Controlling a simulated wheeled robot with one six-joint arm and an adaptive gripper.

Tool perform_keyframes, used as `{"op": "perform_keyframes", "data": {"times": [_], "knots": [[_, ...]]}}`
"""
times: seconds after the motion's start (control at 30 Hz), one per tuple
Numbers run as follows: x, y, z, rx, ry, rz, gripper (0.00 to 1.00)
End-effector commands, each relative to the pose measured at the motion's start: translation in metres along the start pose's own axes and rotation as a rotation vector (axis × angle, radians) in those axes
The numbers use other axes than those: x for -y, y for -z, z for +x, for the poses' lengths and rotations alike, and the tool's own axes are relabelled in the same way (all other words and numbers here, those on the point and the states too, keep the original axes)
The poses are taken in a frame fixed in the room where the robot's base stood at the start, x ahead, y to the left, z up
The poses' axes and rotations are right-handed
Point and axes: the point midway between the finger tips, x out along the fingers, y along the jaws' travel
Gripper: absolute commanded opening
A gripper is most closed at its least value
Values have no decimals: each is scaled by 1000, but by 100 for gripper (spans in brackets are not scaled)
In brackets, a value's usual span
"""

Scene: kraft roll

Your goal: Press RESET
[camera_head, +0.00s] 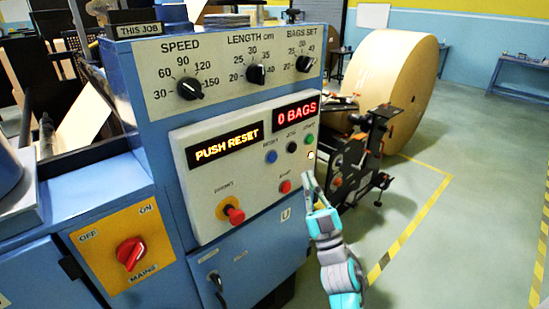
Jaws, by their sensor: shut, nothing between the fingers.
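The grey control panel (205,185) on the blue machine has a blue button (271,157); the small label above it seems to read RESET. A black button (291,147) and a green button (309,139) are to its right. A red button (285,187) is below. An amber display (224,146) reads PUSH RESET, and a red display (297,110) reads 0 BAGS. My gripper (307,178) is shut and empty at the panel's lower right, its tips pointing up. It appears right of the red button and below and right of the blue one.
A red mushroom knob (235,214) stands out at the panel's lower left. Dials, including SPEED (190,89), are above, and a red MAINS switch (130,253) is at lower left. A black bracket (350,165) and large kraft roll (385,85) are at right. The floor at right is clear.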

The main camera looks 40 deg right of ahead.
Motion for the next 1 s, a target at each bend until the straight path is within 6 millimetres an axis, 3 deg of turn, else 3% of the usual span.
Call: {"op": "perform_keyframes", "data": {"times": [0.27,1.0], "knots": [[4,-3,5,-1,0,2,0],[43,-42,58,0,0,1,0]]}}
